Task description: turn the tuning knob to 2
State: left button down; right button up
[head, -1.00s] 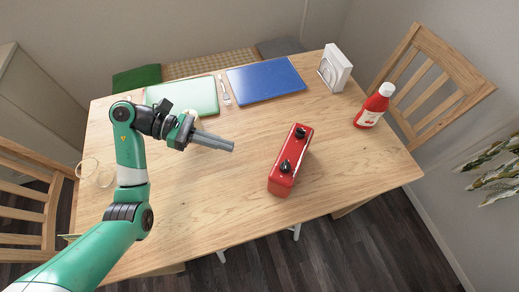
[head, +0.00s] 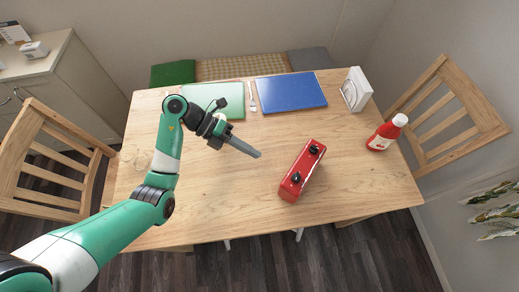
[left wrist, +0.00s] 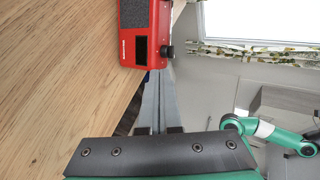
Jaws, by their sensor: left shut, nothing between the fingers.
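A red radio (head: 289,187) stands on the wooden table, with two black knobs on its top, a far knob (head: 314,149) and a near knob (head: 296,177). I cannot tell which is the tuning knob or read any marks. My left gripper (head: 259,155) is shut and empty, to the left of the radio and apart from it. In the left wrist view the radio (left wrist: 129,50) shows at the top with its speaker grille, a dark window and one black knob (left wrist: 166,51) at its side. The shut fingers (left wrist: 157,85) point toward it. My right gripper is out of view.
A red sauce bottle (head: 382,137) stands right of the radio. A napkin holder (head: 356,90), blue board (head: 290,92), fork (head: 251,97) and green board (head: 221,100) lie along the far side. Bare tabletop surrounds the radio.

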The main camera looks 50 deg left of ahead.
aim_at(296, 174)
pick_arm(q)
jog(key=x, duration=0.3)
jog(key=r+x, duration=0.1)
jog(key=x, duration=0.6)
jog(key=shift+w+d+r, duration=0.15)
jog(key=shift+d+r, duration=0.05)
jog(key=shift+d, duration=0.1)
jog(key=shift+w+d, duration=0.35)
jog(key=shift+d, duration=0.2)
